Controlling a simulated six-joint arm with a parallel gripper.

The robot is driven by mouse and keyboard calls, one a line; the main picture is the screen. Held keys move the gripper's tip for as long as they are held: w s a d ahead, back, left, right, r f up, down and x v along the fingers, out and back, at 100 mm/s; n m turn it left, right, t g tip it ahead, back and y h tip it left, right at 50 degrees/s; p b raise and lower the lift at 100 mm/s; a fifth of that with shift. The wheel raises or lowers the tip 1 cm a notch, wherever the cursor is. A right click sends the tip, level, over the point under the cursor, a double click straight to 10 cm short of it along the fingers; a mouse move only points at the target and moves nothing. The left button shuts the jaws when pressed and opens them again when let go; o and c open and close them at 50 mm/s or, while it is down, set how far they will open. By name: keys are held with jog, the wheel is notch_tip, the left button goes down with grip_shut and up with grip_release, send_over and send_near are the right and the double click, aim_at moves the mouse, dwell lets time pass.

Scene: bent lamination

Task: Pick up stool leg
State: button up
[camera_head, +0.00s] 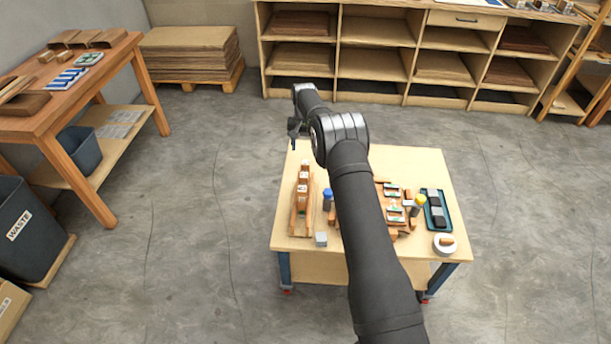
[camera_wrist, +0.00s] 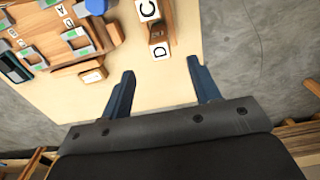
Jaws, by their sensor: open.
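My gripper (camera_wrist: 161,70) is open and empty, with its two blue fingers spread above the pale worktable (camera_wrist: 110,95). In the head view, my gripper (camera_head: 294,138) is small at the table's far left edge. A long wooden form (camera_head: 293,212) with upright blocks lies along the table's left side. In the wrist view, wooden blocks labelled C (camera_wrist: 148,10) and D (camera_wrist: 158,50) are at top centre, just beyond the fingertips and apart from them. No piece can be clearly told as the stool leg; my arm hides part of the table.
A blue-capped bottle (camera_head: 327,198) and a grey block (camera_head: 320,239) stand near the form. At right are wooden parts with clamps (camera_head: 393,210), a yellow-topped bottle (camera_head: 419,201), a dark tray (camera_head: 447,222) and a white roll (camera_head: 444,250).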

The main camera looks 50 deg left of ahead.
aim_at(305, 162)
notch_tip(305, 162, down, 7)
jog(key=shift+r, duration=0.1)
jog(key=shift+w+a+f, duration=0.15)
jog(key=shift+w+f, duration=0.15)
jog(key=shift+f, duration=0.5)
jog(key=shift+w+a+f, duration=0.15)
jog(key=shift+w+f, duration=0.1)
jog(key=shift+f, duration=1.6)
jog(key=shift+c, duration=0.3)
jog(key=c, duration=1.1)
